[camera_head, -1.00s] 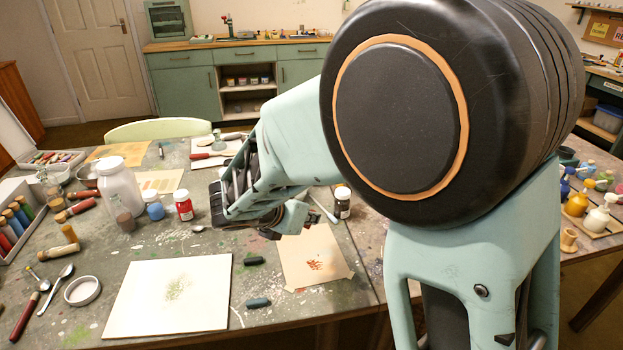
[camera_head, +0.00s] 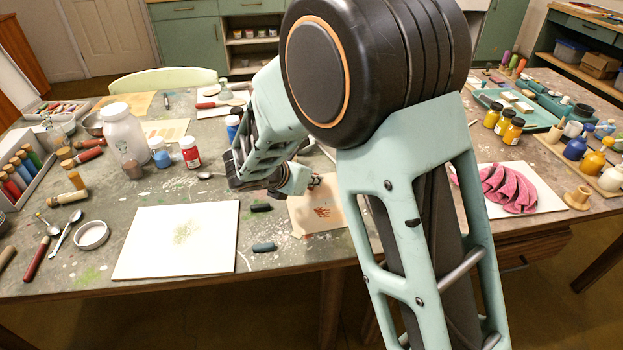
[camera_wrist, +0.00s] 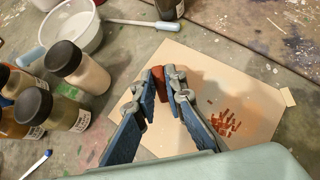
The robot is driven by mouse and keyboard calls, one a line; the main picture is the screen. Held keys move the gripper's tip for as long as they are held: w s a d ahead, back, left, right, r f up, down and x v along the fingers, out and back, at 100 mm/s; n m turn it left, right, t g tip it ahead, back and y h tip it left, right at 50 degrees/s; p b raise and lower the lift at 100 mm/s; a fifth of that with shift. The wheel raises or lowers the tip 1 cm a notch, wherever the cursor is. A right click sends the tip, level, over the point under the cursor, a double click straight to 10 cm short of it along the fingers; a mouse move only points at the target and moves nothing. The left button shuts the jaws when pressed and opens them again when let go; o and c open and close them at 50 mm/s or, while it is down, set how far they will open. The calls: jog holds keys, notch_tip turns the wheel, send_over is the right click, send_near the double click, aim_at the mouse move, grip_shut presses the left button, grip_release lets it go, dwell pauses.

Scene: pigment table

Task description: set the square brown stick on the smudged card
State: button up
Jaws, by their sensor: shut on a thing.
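My gripper (camera_wrist: 164,84) is shut on a reddish-brown stick (camera_wrist: 157,84), seen between the fingertips in the wrist view. A tan card (camera_wrist: 185,70) with a red-brown smudge lies below the fingers, the smudge to their lower right. I cannot tell whether the stick touches the card. In the head view my gripper (camera_head: 308,183) is at the far left part of this card (camera_head: 304,212); the stick is not clear there. A larger white sheet (camera_head: 135,262) with a faint green smudge lies left of it.
Two dark sticks (camera_head: 264,247) lie between the sheet and card. Dark-capped bottles (camera_wrist: 85,68), a white bowl (camera_wrist: 62,35) and a dropper (camera_wrist: 140,22) stand or lie near the gripper. A pink folded cloth (camera_head: 508,187) is at the right.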

jog(key=shift+f, duration=0.2)
jog(key=o, duration=0.7)
jog(key=shift+r, duration=0.1)
jog(key=shift+r, duration=0.25)
jog(key=p+v, duration=0.2)
jog(key=v, duration=1)
jog(key=shift+f, duration=0.15)
jog(key=shift+p, duration=0.3)
